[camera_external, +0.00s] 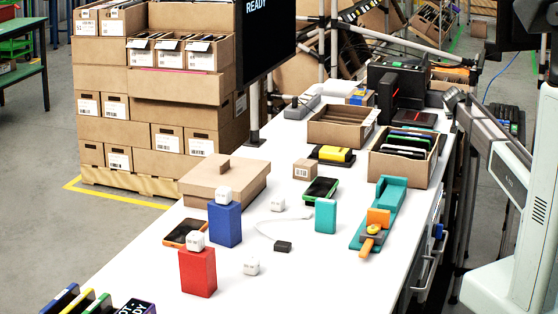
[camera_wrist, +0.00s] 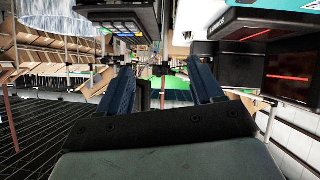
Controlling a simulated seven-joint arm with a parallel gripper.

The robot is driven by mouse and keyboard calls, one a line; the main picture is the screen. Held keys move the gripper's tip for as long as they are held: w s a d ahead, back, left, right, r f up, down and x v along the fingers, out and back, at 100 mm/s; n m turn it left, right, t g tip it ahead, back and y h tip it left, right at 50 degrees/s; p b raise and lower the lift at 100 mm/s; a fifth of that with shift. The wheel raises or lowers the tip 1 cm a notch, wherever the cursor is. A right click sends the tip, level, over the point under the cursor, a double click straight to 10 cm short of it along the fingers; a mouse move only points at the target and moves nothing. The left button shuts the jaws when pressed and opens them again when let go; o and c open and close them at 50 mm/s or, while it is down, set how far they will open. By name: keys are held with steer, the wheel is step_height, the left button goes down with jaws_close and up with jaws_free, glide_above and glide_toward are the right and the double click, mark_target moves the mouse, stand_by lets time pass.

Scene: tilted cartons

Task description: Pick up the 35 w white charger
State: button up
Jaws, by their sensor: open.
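Several small white cube chargers show in the external view. One (camera_external: 223,195) sits on top of an upright blue block (camera_external: 225,225). One (camera_external: 195,241) sits on a red block (camera_external: 198,273). One (camera_external: 251,267) lies on the white table right of the red block, and one (camera_external: 277,204) lies farther back near a white cable. Their markings are too small to read, so I cannot tell which is 35 w. My gripper (camera_wrist: 160,70) shows in the wrist view, fingers apart with nothing between them. No charger is recognisable there. The gripper is not visible in the external view.
On the table (camera_external: 338,275) are an orange-edged phone (camera_external: 185,232), a black adapter (camera_external: 283,246), a teal block (camera_external: 325,216), a cardboard box (camera_external: 222,184), a green-edged device (camera_external: 320,190) and a teal fixture (camera_external: 378,217). Open cartons (camera_external: 405,170) stand behind. The front right tabletop is clear.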

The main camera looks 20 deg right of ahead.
steer(key=w+a+r+m+y, duration=0.1)
steer(key=w+a+y, duration=0.1)
steer(key=a, duration=1.4)
steer(key=w+a+r+m+y, duration=0.1)
steer(key=w+a+r+y, duration=0.1)
steer(key=a, duration=1.4)
steer(key=s+a+g+y, duration=0.15)
steer(key=s+a, duration=0.25)
steer(key=a, duration=1.2)
steer(key=s+a+y, duration=0.2)
steer(key=s+a, duration=0.2)
steer(key=a, duration=1.1)
steer(key=s+a+r+g+y, duration=0.1)
steer(key=s+a, duration=0.4)
steer(key=a, duration=0.3)
steer(key=s+a+r+g, duration=0.1)
steer(key=s+a, duration=0.5)
steer(key=a, duration=0.2)
steer(key=g, duration=0.4)
glide_above(250, 264)
steer(key=shift+n+y, duration=0.3)
steer(key=shift+y, duration=0.05)
step_height(250, 264, down, 14)
steer(key=shift+r, duration=0.1)
